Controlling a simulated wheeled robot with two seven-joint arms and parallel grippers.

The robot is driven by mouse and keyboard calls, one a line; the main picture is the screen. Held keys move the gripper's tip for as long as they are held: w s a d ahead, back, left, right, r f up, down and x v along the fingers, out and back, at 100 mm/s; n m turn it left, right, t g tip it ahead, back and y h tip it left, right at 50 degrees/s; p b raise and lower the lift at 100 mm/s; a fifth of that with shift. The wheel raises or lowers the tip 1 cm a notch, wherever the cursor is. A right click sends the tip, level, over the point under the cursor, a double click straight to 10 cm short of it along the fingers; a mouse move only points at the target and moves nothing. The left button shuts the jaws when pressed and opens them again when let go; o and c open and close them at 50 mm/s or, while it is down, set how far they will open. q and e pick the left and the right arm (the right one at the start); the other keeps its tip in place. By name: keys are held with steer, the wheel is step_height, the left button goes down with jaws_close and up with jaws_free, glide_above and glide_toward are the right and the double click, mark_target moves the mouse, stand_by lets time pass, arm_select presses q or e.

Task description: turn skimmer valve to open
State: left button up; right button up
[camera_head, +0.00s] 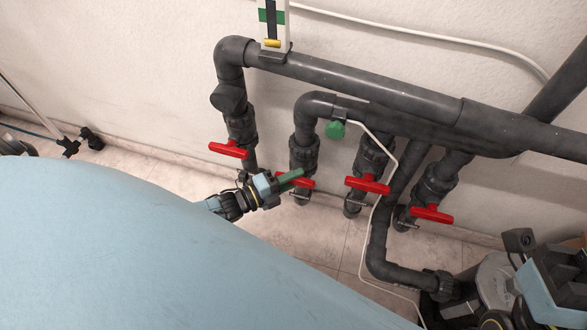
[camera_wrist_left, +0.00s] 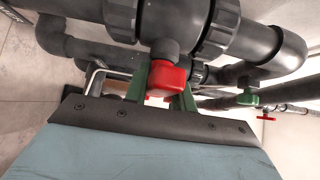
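Several dark grey valves with red T-handles hang in a row under the pipes in the head view. My left gripper (camera_head: 292,177) is at the second red handle from the left (camera_head: 303,183). In the left wrist view, a red handle (camera_wrist_left: 168,79) sits between its two green fingers (camera_wrist_left: 165,88), with its grey stem above. The fingers are apart, one on each side of the handle; I cannot tell whether both press on it. The other red handles are the leftmost (camera_head: 228,150), the third (camera_head: 367,185) and the rightmost (camera_head: 431,214). I cannot tell which valve is the skimmer's. My right gripper's fingers do not show.
A thick grey pipe (camera_head: 370,82) runs along the white wall above the valves. A green knob (camera_head: 335,130) sits on the pipework, and a thin white cable (camera_head: 374,205) hangs down past it. A lower pipe bend (camera_head: 385,262) is near the tiled floor. A large blue surface covers the lower left.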

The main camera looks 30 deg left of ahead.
arm_select(q)
steer(key=c, duration=0.4)
steer(key=shift+f+n+t+h, duration=0.1)
steer(key=shift+n+t+h, duration=0.3)
steer(key=shift+n+t, duration=0.7)
steer(key=shift+w+a+n+t, duration=0.2)
steer(key=shift+n+t, duration=0.4)
steer(key=shift+n, duration=0.3)
steer(key=shift+s+d+n+t, duration=0.1)
steer(key=shift+n+t, duration=0.2)
steer(key=shift+n, duration=0.2)
steer(key=o, duration=1)
steer(key=shift+s+d, duration=0.1)
steer(key=shift+c, duration=0.2)
